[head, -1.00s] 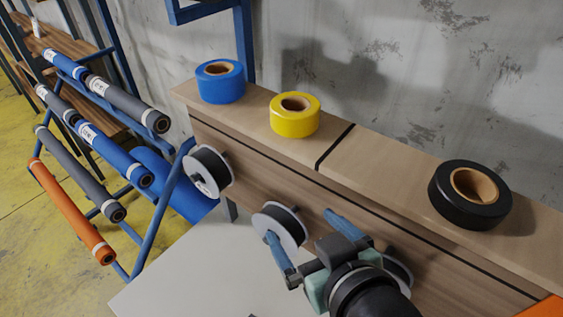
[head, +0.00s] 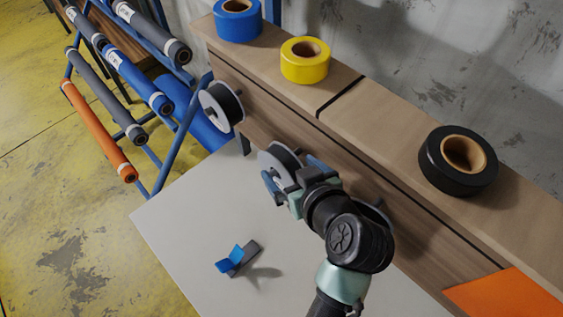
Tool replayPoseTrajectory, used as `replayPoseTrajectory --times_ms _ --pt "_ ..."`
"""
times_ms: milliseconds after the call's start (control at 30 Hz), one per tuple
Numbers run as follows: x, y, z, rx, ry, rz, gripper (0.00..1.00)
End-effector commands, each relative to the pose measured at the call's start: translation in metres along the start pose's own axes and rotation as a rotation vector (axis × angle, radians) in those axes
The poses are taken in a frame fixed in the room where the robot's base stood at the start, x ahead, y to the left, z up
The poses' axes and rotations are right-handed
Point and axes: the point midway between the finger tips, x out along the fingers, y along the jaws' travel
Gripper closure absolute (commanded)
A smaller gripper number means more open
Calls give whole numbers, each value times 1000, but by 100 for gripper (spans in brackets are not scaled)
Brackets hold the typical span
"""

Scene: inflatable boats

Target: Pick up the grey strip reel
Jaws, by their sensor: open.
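Dark grey strip is wound on pale-flanged reels along the front of the wooden ledge. The middle reel (head: 283,156) is partly covered by my gripper (head: 294,176). One blue finger shows to the left of this reel's lower part and the other to its right. My gripper is open; I cannot tell whether the fingers touch the reel. Another such reel (head: 221,106) hangs further left, clear of the gripper. A third reel (head: 378,213) is mostly hidden behind my arm. Which one is the named grey strip reel is not marked.
Blue (head: 238,22), yellow (head: 305,62) and black (head: 458,163) rolls stand on the ledge (head: 375,110). A small blue and grey object (head: 240,258) lies on the white table (head: 195,225). A rack of long rolls (head: 108,140) stands left. An orange sheet (head: 505,295) is at lower right.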

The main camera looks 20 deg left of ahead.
Motion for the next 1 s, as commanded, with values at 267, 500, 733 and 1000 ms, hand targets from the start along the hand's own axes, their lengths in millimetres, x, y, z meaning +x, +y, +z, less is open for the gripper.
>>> replayPoseTrajectory --times_ms 267,500,733,1000 --pt "26 1 -2 -2 0 0 1" --pt "27 1 -1 -1 1 1 3" --pt "26 1 -1 -1 1 1 44" --pt "26 1 -1 0 0 1 92"
